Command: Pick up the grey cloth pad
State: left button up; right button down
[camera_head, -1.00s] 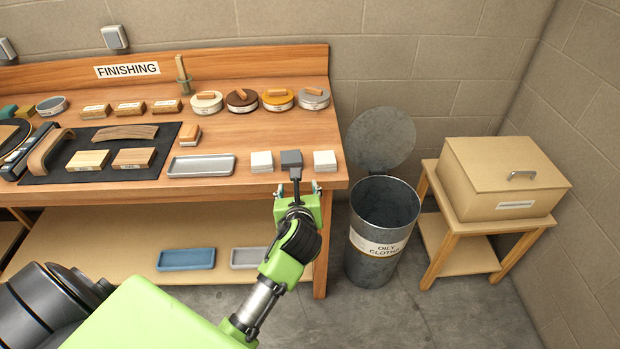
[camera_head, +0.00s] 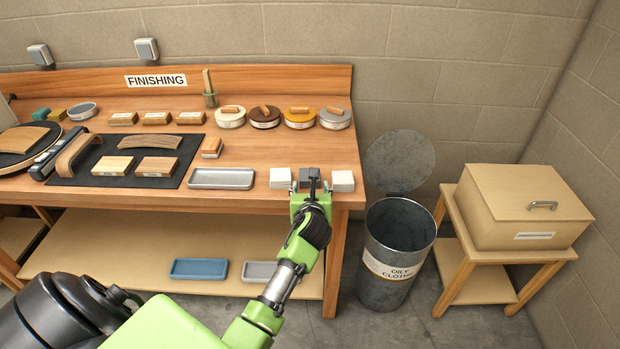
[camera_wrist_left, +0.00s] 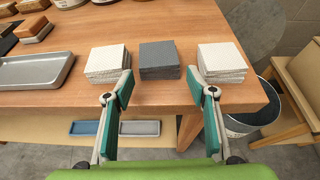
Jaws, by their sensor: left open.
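The grey cloth pad (camera_head: 310,175) is a small dark grey stack near the front right edge of the workbench, between two white pads. In the left wrist view the grey pad (camera_wrist_left: 159,60) sits centred ahead of the fingertips. My left gripper (camera_head: 311,186) is at the bench's front edge, just in front of the grey pad and partly covering it in the head view. In the left wrist view the left gripper (camera_wrist_left: 159,80) has its fingers spread wide, with nothing between them but bench edge and floor. My right gripper is not in view.
White pads stand close on both sides, the left one (camera_head: 280,178) and the right one (camera_head: 343,181). A grey metal tray (camera_head: 222,179) lies further left. An open oily-cloths bin (camera_head: 390,285) stands right of the bench. Round tins line the bench's back.

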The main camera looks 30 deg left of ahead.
aim_at(310, 183)
pick_arm(q)
jog(key=shift+x, duration=1.9)
jog(key=shift+f, duration=0.15)
jog(key=shift+s, duration=0.1)
jog(key=c, duration=0.6)
